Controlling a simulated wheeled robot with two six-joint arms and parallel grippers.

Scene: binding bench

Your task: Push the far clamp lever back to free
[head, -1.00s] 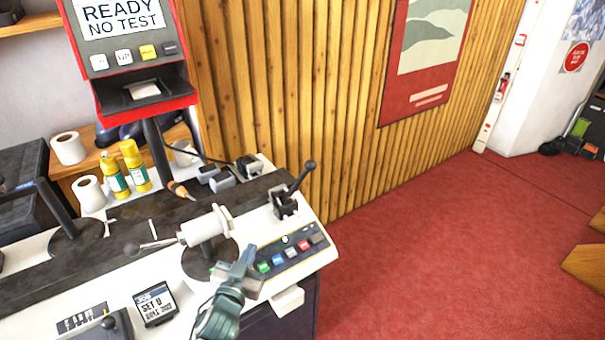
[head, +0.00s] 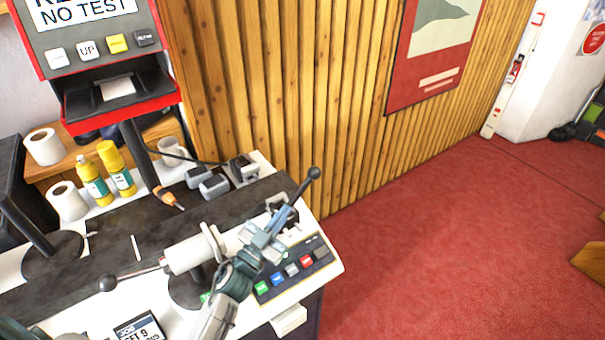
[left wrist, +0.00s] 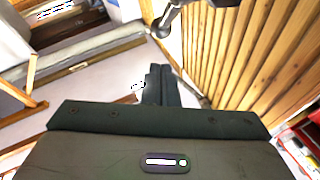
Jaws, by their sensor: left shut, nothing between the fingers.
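The far clamp lever (head: 300,190) is a dark rod with a round ball knob. It leans up and to the right from its dark base at the bench's far right corner. My left gripper (head: 280,218) is shut and empty, with its fingertips at or just in front of the clamp's base, below the knob. They partly hide the base, and I cannot tell whether they touch it. In the left wrist view the shut fingers (left wrist: 161,84) point toward the bench, and the lever's ball knob (left wrist: 160,31) shows beyond them. My right gripper is not in view.
A white cylinder with a ball-ended handle (head: 190,254) stands left of my left gripper. A panel of coloured buttons (head: 292,268) lies just below it. Yellow bottles (head: 117,168) and a red-framed screen unit (head: 120,95) stand further left. A slatted wood wall rises behind.

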